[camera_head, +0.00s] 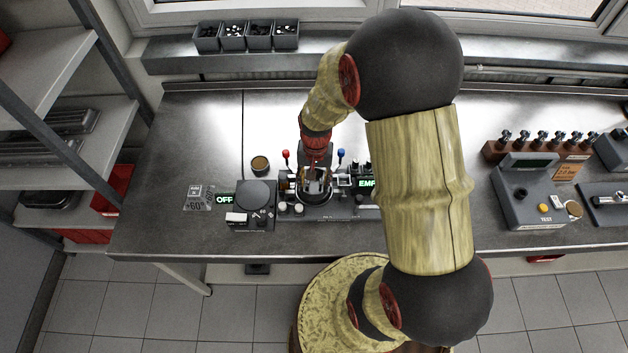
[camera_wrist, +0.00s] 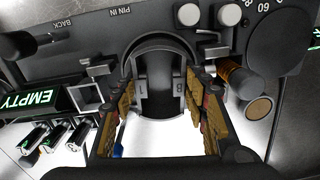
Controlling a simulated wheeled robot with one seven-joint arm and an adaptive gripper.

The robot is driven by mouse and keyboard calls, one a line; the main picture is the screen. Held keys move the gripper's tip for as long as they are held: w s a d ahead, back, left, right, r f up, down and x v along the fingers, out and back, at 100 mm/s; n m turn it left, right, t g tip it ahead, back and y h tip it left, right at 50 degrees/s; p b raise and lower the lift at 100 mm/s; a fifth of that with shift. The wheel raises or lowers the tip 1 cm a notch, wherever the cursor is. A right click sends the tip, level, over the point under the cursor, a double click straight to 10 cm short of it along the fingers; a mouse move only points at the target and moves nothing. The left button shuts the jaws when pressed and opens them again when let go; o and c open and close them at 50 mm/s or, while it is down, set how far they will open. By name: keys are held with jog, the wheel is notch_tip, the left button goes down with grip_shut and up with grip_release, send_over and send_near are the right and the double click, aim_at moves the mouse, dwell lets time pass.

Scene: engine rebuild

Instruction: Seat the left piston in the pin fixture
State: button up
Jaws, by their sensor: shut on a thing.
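The pin fixture (camera_head: 342,211) stands at the middle of the bench. In the wrist view its dark body (camera_wrist: 75,65) bears the words PIN IN and BACK, and a green display (camera_wrist: 42,98) reads EMPTY. My gripper (camera_head: 317,182) points down over the fixture. In the wrist view its two fingers (camera_wrist: 166,92) stand either side of a dark, rounded grey part (camera_wrist: 165,62), which looks like the piston, and are shut on it. This part is close to the fixture's rounded opening. I cannot tell whether it touches the bottom or is fully seated.
Left of the fixture stands a round-topped heater unit (camera_head: 255,194) with a display (camera_head: 225,198) reading OFF. A brown-topped can (camera_head: 260,163) is behind it. A red-knobbed lever and a blue-knobbed lever (camera_head: 341,154) flank my gripper. A test box (camera_head: 528,204) stands at right.

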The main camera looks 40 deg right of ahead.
jog(key=shift+f, duration=0.4)
dwell(0.6)
jog(key=o, duration=1.6)
jog(key=shift+c, duration=0.2)
jog(key=shift+o, duration=0.4)
jog(key=o, duration=0.4)
jog(key=shift+r, duration=0.1)
jog(key=shift+r+p, duration=2.15)
jog(key=shift+r, duration=0.9)
